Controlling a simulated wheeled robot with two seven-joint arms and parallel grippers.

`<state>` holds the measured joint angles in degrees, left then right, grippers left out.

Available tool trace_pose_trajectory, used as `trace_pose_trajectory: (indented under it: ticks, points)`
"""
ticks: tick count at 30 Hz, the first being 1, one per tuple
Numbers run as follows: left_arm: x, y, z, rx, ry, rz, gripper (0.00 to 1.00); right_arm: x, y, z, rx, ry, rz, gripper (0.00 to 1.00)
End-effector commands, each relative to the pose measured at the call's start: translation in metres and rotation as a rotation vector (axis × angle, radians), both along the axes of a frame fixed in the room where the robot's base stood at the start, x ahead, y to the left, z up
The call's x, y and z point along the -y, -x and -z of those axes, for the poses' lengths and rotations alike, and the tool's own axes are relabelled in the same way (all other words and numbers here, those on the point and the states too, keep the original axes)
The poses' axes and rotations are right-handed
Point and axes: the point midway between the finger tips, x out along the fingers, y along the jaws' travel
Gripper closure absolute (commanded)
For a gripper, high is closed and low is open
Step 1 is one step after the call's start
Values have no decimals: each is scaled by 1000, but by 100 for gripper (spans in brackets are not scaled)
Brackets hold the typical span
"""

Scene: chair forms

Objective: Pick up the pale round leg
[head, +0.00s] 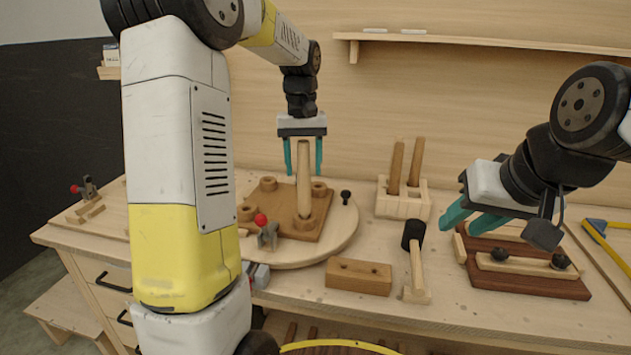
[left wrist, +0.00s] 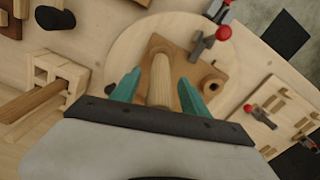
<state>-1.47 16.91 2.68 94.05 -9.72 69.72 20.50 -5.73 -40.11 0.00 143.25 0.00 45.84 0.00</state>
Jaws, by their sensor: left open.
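The pale round leg (head: 304,190) stands upright on a brown square board (head: 280,222) with round sockets, its foot in or at a front socket. My left gripper (head: 303,168) is open above the board, a teal finger on each side of the leg's upper part. In the left wrist view, the leg (left wrist: 161,82) lies between the two spread fingers of this gripper (left wrist: 159,92), with a visible gap on each side. My right gripper (head: 474,217) is open at the right, with nothing seen between its fingers, above a dark wooden board.
The brown board lies on a pale round disc (head: 335,240). A mallet (head: 415,258) and a brown block (head: 358,277) lie near the front edge.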

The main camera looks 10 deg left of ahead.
Motion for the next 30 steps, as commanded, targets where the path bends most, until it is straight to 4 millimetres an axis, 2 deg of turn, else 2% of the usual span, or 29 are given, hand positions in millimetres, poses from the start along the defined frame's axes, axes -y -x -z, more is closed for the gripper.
trace_pose_trajectory:
  ticks: [6, 12, 14, 15, 30]
  points:
    - [0, 0, 1, 0, 0, 0, 47, 0, 0, 0, 0, 0, 0, 64]
    - [0, 0, 0, 0, 0, 0, 86, 0, 0, 0, 0, 0, 0, 64]
    - [0, 0, 0, 0, 0, 0, 98, 0, 0, 0, 0, 0, 0, 64]
    - [0, 0, 0, 0, 0, 0, 100, 0, 0, 0, 0, 0, 0, 64]
    - [0, 0, 0, 0, 0, 0, 100, 0, 0, 0, 0, 0, 0, 64]
